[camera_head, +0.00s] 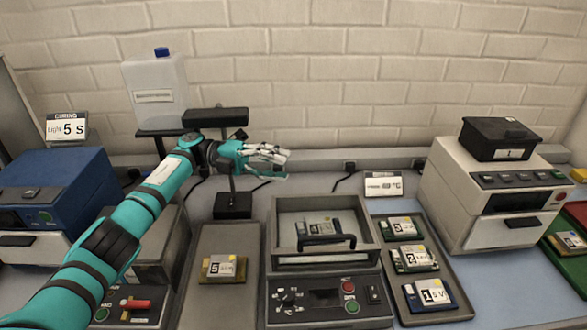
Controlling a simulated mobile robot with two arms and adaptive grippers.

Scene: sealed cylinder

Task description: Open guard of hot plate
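The hot plate (320,306) stands on the bench at the front middle, with knobs and buttons on its front panel. Its guard (366,250) is a grey frame with a see-through panel and appears down over the plate. A black handle (320,241) runs across the guard's front. A small labelled board (320,227) shows behind the panel. My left gripper (278,162) hangs above and behind the guard, apart from it, pointing right. It appears empty; its fingers are seen side-on, so their opening is unclear. My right gripper is not in view.
A tray of several labelled boards (437,315) lies right of the hot plate; another tray (223,297) with one board lies left. A black stand (234,205) is behind the left tray. A white machine (450,205) stands right, a blue one (60,180) left.

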